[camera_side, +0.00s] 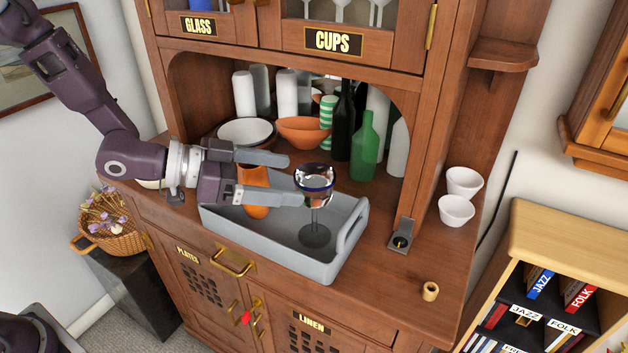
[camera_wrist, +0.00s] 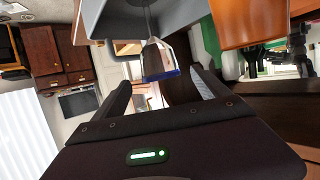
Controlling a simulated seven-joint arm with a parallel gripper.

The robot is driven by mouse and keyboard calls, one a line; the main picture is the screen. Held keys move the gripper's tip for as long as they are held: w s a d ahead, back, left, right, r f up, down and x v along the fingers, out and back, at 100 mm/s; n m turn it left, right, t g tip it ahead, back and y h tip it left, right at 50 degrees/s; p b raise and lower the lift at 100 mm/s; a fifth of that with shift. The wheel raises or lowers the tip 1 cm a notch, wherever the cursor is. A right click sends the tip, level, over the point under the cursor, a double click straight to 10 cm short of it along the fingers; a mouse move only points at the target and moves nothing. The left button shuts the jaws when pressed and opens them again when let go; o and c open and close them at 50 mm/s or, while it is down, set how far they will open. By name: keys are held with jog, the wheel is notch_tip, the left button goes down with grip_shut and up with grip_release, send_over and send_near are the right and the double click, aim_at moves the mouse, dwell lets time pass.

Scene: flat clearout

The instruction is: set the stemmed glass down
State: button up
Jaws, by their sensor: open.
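The stemmed glass (camera_side: 315,186), clear with a dark blue rim, stands upright in the grey tray (camera_side: 265,248), its round foot on the tray floor. In the wrist view the picture is turned over and the glass (camera_wrist: 156,58) hangs rim-down, just beyond the gap between the fingers. My gripper (camera_side: 294,179) is level and open, with its fingertips pointing right at bowl height. In the wrist view the gripper (camera_wrist: 160,76) has its fingers wide apart with nothing clamped between them. I cannot tell whether a fingertip touches the bowl.
An orange vessel (camera_side: 256,203) stands behind the near finger, in or beside the tray. Bowls (camera_side: 303,131), a green bottle (camera_side: 364,148) and other bottles fill the alcove behind. The tray's right handle (camera_side: 351,228) rises near the glass. The counter to the right is mostly clear, with a small brass cup (camera_side: 430,291).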

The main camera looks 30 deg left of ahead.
jog(key=s+a+r+n+y, duration=0.3)
jog(key=s+a+y, duration=0.1)
jog(key=a+y, duration=0.25)
jog(key=s+a+r+n+y, duration=0.2)
jog(key=s+a+r+y, duration=0.25)
jog(key=a, duration=0.35)
jog(key=s+d+n+g, duration=0.1)
jog(key=s+n+g, duration=0.1)
jog(key=s, duration=0.7)
jog(key=s+d+n+g+h, duration=0.1)
jog(key=s+d+n+g, duration=0.1)
jog(key=s, duration=0.7)
